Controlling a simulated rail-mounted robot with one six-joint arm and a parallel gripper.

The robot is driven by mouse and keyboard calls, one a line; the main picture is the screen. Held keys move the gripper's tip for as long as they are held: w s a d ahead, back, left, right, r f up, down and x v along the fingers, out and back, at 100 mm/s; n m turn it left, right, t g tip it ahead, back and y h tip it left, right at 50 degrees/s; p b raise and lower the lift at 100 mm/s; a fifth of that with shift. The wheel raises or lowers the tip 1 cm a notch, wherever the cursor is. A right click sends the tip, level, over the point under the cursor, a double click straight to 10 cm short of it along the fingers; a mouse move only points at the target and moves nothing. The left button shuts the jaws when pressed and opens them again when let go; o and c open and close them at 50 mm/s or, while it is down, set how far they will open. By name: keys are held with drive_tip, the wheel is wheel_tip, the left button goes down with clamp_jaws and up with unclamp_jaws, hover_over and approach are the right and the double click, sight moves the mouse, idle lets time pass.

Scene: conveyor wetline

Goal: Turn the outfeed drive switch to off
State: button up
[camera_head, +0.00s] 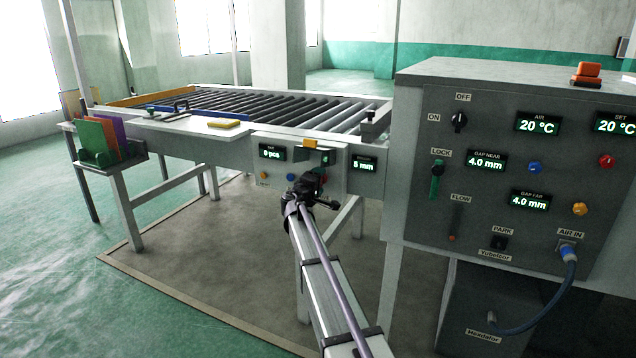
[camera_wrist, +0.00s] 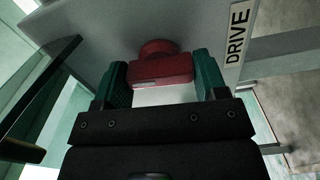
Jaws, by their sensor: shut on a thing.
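The drive switch is a red knob (camera_wrist: 160,68) with a flat grip, on a grey panel beside a "DRIVE" label (camera_wrist: 237,33) in the wrist view. My gripper (camera_wrist: 163,80) has its two green-padded fingers on either side of the knob's grip and is shut on it. No on or off marks for this knob can be read. In the head view my gripper (camera_head: 310,186) is at the small control box (camera_head: 264,172) on the front of the roller conveyor and hides part of its face.
The roller conveyor (camera_head: 150,146) runs behind the box. A large grey cabinet (camera_head: 415,175) with dials, displays and an ON/OFF knob (camera_head: 458,122) stands at the right. The floor in front is clear.

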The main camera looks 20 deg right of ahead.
drive_tip(key=shift+n, duration=0.5)
drive_tip(key=o, duration=0.9)
drive_tip(key=shift+o, duration=0.2)
drive_tip(key=v, duration=1)
drive_tip(key=shift+s+a, duration=0.25)
drive_tip(key=shift+s, duration=0.05)
